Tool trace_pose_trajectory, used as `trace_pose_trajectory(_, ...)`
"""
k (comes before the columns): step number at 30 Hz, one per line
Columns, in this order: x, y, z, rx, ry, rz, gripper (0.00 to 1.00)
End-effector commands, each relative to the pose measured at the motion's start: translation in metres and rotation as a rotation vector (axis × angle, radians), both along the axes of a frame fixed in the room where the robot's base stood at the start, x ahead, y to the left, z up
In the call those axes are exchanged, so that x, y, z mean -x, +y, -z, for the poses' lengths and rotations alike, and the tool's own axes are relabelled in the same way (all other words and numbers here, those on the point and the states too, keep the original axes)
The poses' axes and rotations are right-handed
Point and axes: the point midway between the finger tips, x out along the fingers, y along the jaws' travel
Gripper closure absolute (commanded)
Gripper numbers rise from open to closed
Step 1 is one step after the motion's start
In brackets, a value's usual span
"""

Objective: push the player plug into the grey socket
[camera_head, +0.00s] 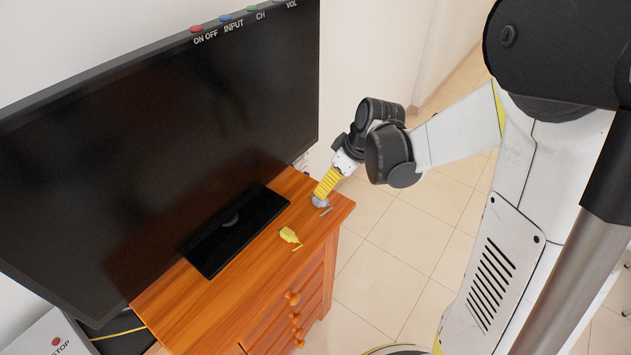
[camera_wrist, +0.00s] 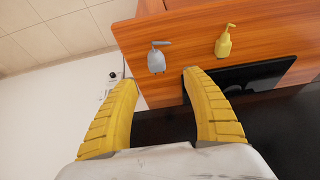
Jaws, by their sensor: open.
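Two plug-shaped things lie on the wooden cabinet top. The other is a yellow plug (camera_head: 289,235) nearer the middle. Each has a short stub at one end; I cannot tell which is the player's.
The television (camera_head: 170,130) stands on a black base (camera_head: 240,230) along the cabinet's back. The cabinet (camera_head: 190,300) has drawers with knobs. A small dark spot (camera_wrist: 113,75) shows on the wall beside the cabinet. Tiled floor lies clear to the right.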

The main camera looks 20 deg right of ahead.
Motion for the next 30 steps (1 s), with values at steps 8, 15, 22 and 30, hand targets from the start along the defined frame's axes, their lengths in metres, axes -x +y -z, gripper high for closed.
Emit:
trace_pose_trajectory(8, -0.014, 0.009, 0.044, 0.000, 0.000, -0.004, 0.42)
trace_pose_trajectory(15, -0.019, 0.012, 0.059, 0.000, 0.000, -0.002, 0.42)
trace_pose_trajectory(22, -0.028, 0.014, 0.094, 0.000, -0.001, -0.003, 0.42)
trace_pose_trajectory(30, -0.032, 0.017, 0.101, -0.001, -0.001, -0.002, 0.42)
